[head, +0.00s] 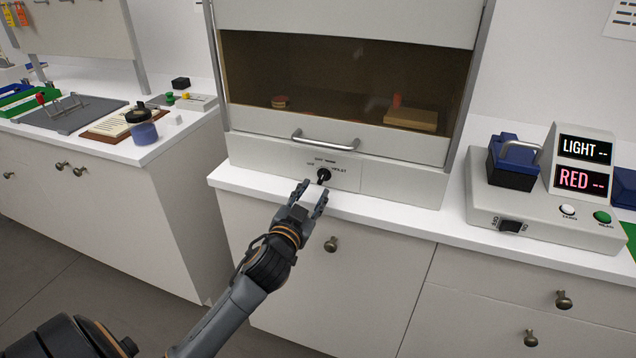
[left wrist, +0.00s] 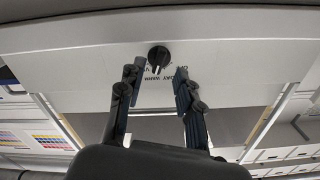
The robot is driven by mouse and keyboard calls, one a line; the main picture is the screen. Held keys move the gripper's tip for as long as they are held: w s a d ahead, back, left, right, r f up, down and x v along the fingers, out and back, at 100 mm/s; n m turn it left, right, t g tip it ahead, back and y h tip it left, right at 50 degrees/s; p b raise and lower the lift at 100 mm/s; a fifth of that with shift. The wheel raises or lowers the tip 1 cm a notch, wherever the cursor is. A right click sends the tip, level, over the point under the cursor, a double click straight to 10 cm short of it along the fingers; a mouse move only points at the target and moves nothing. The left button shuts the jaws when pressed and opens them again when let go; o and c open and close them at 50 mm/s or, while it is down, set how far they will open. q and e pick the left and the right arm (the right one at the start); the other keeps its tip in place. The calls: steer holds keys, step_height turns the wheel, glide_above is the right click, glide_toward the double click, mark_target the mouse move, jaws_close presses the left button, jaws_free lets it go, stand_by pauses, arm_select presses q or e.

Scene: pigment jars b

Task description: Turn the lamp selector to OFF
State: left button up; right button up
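The lamp selector is a small black round knob (head: 324,175) on the pale front panel under the glass-fronted cabinet. Small print surrounds it; the label at its left seems to read OFF. In the left wrist view the knob (left wrist: 158,57) has a white mark pointing down the picture, toward print between my fingers. My left gripper (head: 312,190) is open and empty, just in front of and below the knob. In the left wrist view, the fingers of my left gripper (left wrist: 157,74) stand either side of the knob's line, apparently short of it. My right gripper is not in view.
A bar handle (head: 325,143) sticks out above the knob on the cabinet sash (head: 400,144). A narrow white counter ledge (head: 390,211) runs below the panel. A device (head: 545,205) with LIGHT and RED displays stands at right. A drawer knob (head: 331,244) is below.

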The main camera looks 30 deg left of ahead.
mark_target(320, 181)
arm_select(q)
steer(key=shift+x, duration=2)
jaws_close()
